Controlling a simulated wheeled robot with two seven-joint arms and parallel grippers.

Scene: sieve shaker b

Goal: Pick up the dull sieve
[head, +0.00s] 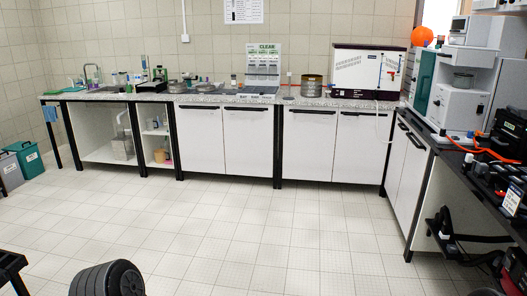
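Several round, sieve-like things stand on the benches. A brass-coloured round sieve or stack (311,86) stands on the back bench, left of the white cabinet. Two low, darker round pans or sieves, one on the left (177,87) and one on the right (206,87), lie further left on that bench. I cannot tell from here which is the dull sieve. A dark jointed part at lower right looks like my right gripper (440,232), away from all of them; its fingers are unclear. My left gripper is not visible.
The right bench (432,140) holds machines and an orange cable. Bins (27,158) stand at far left. The tiled floor between is open.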

